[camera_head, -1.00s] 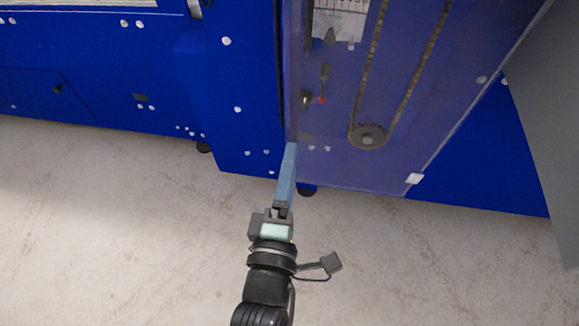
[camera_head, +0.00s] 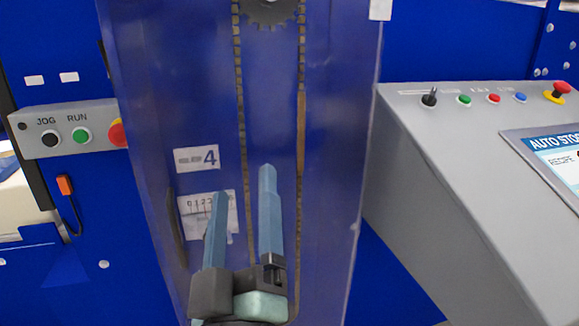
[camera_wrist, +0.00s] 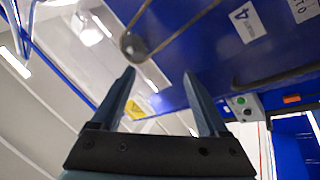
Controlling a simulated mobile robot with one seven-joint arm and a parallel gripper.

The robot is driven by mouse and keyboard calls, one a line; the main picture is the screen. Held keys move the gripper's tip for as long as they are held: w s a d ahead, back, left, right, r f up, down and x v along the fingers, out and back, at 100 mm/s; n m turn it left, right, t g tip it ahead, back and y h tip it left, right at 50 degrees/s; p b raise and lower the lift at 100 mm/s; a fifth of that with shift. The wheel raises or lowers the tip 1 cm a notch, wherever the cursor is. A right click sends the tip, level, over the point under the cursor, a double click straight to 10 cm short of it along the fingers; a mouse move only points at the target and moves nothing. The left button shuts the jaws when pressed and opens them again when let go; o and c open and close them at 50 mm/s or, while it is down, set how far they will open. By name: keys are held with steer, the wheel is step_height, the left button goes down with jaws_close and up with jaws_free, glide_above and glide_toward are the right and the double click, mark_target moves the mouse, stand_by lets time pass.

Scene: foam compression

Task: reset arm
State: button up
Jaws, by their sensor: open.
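My gripper (camera_head: 243,182) points upward in the head view, in front of the translucent door panel (camera_head: 335,180) of the blue machine. Its two blue fingers are apart with nothing between them. In the wrist view the gripper (camera_wrist: 160,75) is also open and empty. Beyond the fingers there I see the tilted machine front with a "4" label (camera_wrist: 247,22) and a dark round sprocket (camera_wrist: 133,46). Whether the fingertips touch the panel cannot be told.
A grey control desk (camera_head: 440,170) with buttons, a joystick and a screen (camera_head: 560,155) stands on the right. A JOG/RUN button box (camera_head: 70,138) is on the left. A chain (camera_head: 241,100) runs behind the panel.

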steer(key=s+d+r+m+t+h, duration=0.1)
steer(key=s+d+r+m+t, duration=0.2)
steer(key=r, duration=0.7)
steer(key=s+d+r+m+t+h, duration=0.15)
steer(key=s+r+m, duration=0.3)
steer(key=r, duration=0.55)
step_height(320, 180, up, 20)
steer(key=m+p, duration=0.1)
steer(key=p, duration=1.7)
steer(key=shift+d+f+y+p, duration=0.25)
steer(key=shift+d+y+p, duration=0.05)
steer(key=shift+y+p, duration=0.15)
